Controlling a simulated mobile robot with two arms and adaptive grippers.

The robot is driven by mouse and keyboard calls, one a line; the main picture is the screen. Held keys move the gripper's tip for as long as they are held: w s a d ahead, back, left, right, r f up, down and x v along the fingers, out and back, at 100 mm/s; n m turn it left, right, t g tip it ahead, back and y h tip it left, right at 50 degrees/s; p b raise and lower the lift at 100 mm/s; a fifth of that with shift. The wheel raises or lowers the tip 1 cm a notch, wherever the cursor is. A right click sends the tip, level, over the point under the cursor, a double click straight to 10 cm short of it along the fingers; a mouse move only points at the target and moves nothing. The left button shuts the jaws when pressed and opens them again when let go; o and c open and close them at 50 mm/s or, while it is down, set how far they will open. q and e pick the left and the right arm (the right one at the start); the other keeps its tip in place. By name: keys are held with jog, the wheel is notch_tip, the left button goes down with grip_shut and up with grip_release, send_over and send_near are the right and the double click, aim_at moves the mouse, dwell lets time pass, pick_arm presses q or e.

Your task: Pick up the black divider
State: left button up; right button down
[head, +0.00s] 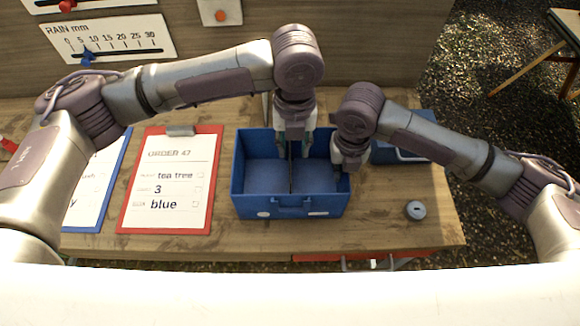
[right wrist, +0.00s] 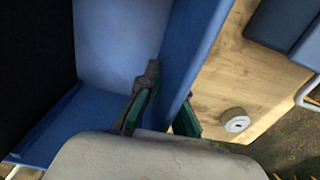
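The black divider (head: 291,176) stands upright across the middle of the blue bin (head: 240,185), splitting it into two compartments. It also shows as a dark face at the left of the right wrist view (right wrist: 35,70). My left gripper (head: 293,148) points down over the bin, fingers apart, one on each side of the divider's line; its upper part is hidden there. My right gripper (right wrist: 165,105) is at the bin's right wall (right wrist: 185,65), one finger inside and one outside; the fingers look closed on the wall. It also shows in the head view (head: 349,168).
A red clipboard (head: 125,215) with an order sheet and a blue clipboard (head: 85,223) lie left of the bin. A blue box (head: 400,153) is behind right. A grey roll (head: 416,210) lies on the table's right; the wood around it is clear.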

pick_arm(q)
notch_tip(320, 180, down, 7)
jog(key=shift+a+r, duration=0.15)
jog(key=shift+a, duration=0.25)
jog(key=shift+s, duration=0.15)
grip_shut()
